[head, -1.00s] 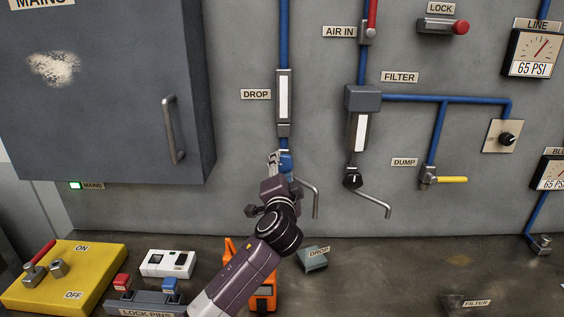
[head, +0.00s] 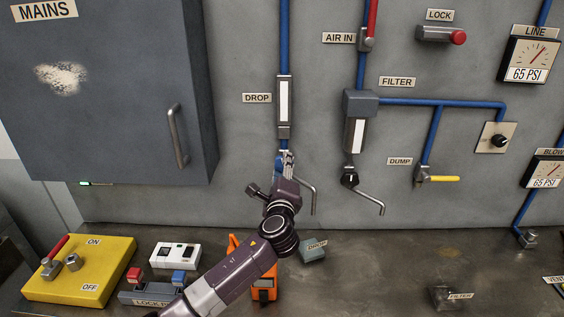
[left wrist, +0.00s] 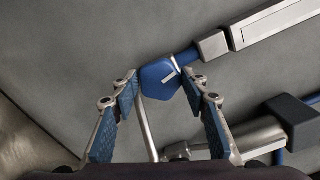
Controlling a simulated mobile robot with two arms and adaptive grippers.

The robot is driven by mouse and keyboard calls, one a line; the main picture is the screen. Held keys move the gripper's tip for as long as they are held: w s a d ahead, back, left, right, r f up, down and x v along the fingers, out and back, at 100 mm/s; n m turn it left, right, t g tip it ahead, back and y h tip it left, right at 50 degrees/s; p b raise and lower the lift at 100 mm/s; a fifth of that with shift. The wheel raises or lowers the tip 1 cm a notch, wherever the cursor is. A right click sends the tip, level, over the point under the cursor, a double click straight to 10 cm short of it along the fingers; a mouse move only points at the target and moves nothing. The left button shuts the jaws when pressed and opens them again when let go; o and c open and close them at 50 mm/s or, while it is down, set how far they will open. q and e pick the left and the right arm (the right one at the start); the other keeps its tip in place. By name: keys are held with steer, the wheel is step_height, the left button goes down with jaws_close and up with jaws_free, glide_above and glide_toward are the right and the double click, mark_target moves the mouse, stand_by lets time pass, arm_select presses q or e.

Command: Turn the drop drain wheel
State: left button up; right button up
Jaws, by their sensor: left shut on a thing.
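The drop drain wheel (left wrist: 158,80) is a blue knob with a white mark, at the lower end of the drop pipe line. In the left wrist view it sits between the fingertips of my left gripper (left wrist: 160,88), which is shut on it. In the head view my left gripper (head: 285,161) is at the foot of the drop unit (head: 284,100) and largely hides the wheel. A bent metal drain pipe (head: 313,200) comes out below and to the right of it. My right gripper is not in view.
The filter unit (head: 355,134) with its black knob (head: 349,180) and bent drain pipe hangs to the right. The grey mains cabinet (head: 110,110) stands out at the left. On the bench below are an orange device (head: 264,292) and a drop-labelled block (head: 313,253).

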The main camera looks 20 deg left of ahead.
arm_select(q)
steer(key=shift+d+m+p, duration=0.1)
steer(key=shift+m+p, duration=0.6)
steer(key=shift+m, duration=0.5)
steer(key=shift+f, duration=0.15)
steer(key=o, duration=1.1)
steer(key=shift+o, duration=0.2)
steer(key=shift+s, duration=0.1)
steer(key=v, duration=1.2)
